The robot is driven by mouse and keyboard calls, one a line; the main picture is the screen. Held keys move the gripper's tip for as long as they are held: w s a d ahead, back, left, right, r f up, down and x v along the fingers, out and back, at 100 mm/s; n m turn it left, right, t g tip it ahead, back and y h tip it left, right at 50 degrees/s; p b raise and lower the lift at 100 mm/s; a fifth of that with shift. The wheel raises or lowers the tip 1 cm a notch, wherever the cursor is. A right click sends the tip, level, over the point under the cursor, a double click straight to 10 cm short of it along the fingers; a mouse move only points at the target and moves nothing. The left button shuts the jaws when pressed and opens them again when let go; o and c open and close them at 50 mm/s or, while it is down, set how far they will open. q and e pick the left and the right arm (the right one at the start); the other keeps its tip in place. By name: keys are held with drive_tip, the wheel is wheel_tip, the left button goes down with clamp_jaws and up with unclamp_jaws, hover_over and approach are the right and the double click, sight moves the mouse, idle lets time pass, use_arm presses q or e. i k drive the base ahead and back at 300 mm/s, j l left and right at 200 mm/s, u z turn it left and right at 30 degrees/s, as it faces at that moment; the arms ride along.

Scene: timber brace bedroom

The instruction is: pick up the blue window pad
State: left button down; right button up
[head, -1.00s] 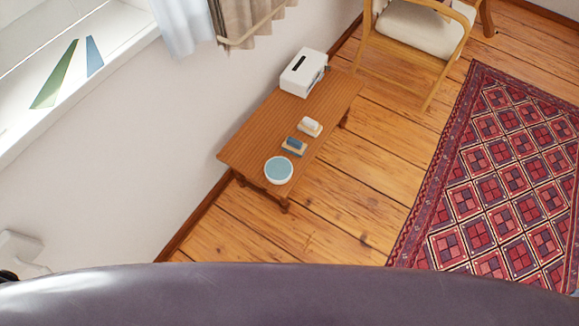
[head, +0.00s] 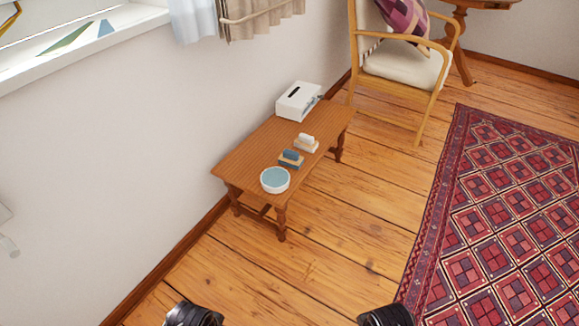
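A small blue pad (head: 291,157) with a tan lower part lies on top of a low wooden bench (head: 240,157) by the wall. It sits between a round bowl and a similar white pad (head: 306,142), apart from both. No gripper fingers show in the head view. Only dark parts, which look like mine, show at the bottom edge, left and right of centre, well short of the bench.
The white bowl (head: 275,187) with a blue inside stands at the bench's near end. A white box (head: 298,101) with a dark slot stands at the far end. An armchair (head: 405,75) is behind. A patterned rug (head: 500,220) lies right. Wooden floor before the bench is clear.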

sight(288, 158)
drive_tip(key=i+l+u, duration=0.25)
drive_tip(key=i, duration=0.3)
drive_tip(key=i+l+u, duration=0.2)
drive_tip(key=i, duration=0.4)
drive_tip(key=i+l+u, duration=0.25)
drive_tip(key=i, duration=0.25)
